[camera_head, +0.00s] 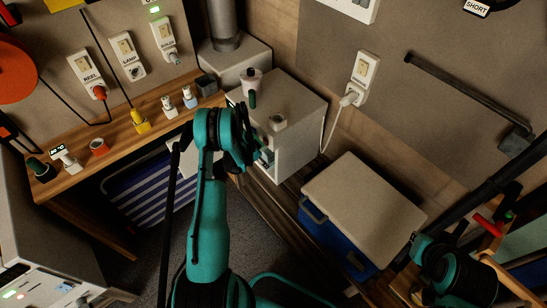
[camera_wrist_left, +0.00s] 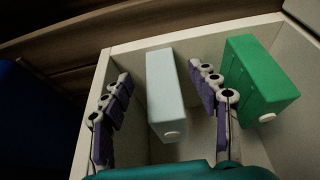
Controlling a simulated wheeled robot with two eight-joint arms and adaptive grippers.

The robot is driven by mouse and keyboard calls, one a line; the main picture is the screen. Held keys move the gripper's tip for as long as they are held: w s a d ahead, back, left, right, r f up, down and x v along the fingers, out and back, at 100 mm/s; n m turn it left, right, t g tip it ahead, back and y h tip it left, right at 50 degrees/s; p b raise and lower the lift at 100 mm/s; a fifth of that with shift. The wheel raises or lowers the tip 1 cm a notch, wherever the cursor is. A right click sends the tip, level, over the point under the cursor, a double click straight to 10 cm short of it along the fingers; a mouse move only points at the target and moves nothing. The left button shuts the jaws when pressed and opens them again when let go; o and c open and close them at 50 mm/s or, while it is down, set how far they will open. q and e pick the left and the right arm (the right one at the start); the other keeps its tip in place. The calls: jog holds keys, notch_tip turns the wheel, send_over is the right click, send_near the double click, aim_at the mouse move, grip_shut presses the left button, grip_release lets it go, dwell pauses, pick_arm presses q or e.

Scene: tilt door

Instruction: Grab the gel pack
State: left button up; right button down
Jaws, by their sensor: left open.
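In the left wrist view, a pale blue-white block with a round cap (camera_wrist_left: 165,88) stands in a light-walled compartment (camera_wrist_left: 205,38). A green block with a cap (camera_wrist_left: 258,80) stands to its right. The pale one looks like a gel pack; the green has a similar shape. My left gripper (camera_wrist_left: 158,82) is open, one finger left of the pale block and the other between the two blocks. I cannot tell whether the fingers touch it. In the head view, my left gripper (camera_head: 262,155) is at the front of a small white cabinet (camera_head: 300,135), and the blocks are hidden.
A blue cooler with a pale lid (camera_head: 365,205) stands right of the cabinet. A jar (camera_head: 251,82) and a cup (camera_head: 277,122) sit on the cabinet. A wooden shelf (camera_head: 115,150) with small items runs to the left. My right arm shows at lower right.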

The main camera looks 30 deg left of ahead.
aim_at(265, 160)
pick_arm(q)
jog(key=w+f+b, duration=0.1)
jog(key=f, duration=0.1)
jog(key=w+d+f+b, duration=0.1)
jog(key=w+f, duration=0.1)
jog(key=shift+w+d+f, duration=0.15)
jog(key=shift+d+f, duration=0.05)
jog(key=shift+f, duration=0.15)
jog(key=shift+r, duration=0.1)
jog(key=shift+c, duration=0.6)
grip_shut()
